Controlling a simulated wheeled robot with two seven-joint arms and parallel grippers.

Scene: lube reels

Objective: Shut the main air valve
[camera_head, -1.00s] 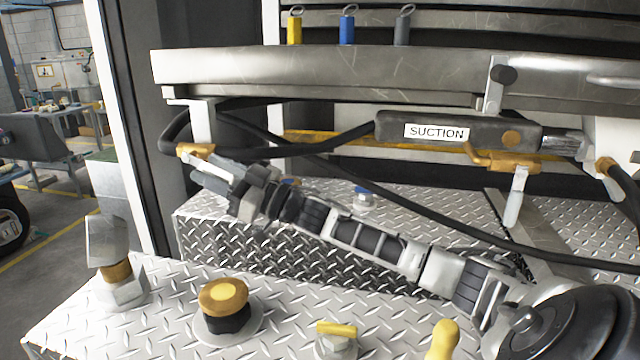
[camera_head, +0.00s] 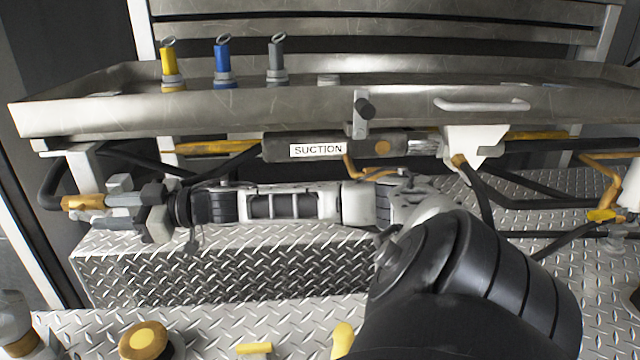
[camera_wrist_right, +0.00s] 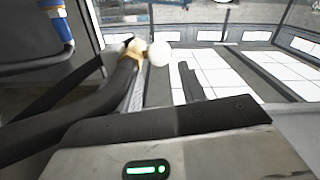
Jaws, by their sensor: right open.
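I cannot tell for sure which fitting is the main air valve. A brass fitting (camera_head: 82,202) sits at the end of a black hose under the left end of the steel tray, and it also shows in the right wrist view (camera_wrist_right: 133,48). My right gripper (camera_head: 122,200) points left, open, with its fingers close beside that fitting; I cannot tell whether they touch it. One dark finger (camera_wrist_right: 188,82) shows in the wrist view. A yellow-handled fitting (camera_head: 603,215) is at the far right. My left gripper is not in view.
The steel tray (camera_head: 240,110) spans above my right arm, with yellow, blue and grey nozzles standing on it. A grey SUCTION handle (camera_head: 335,147) hangs below. Diamond-plate boxes lie beneath, with a yellow-capped knob (camera_head: 145,342) and a small yellow handle (camera_head: 254,348) near the front.

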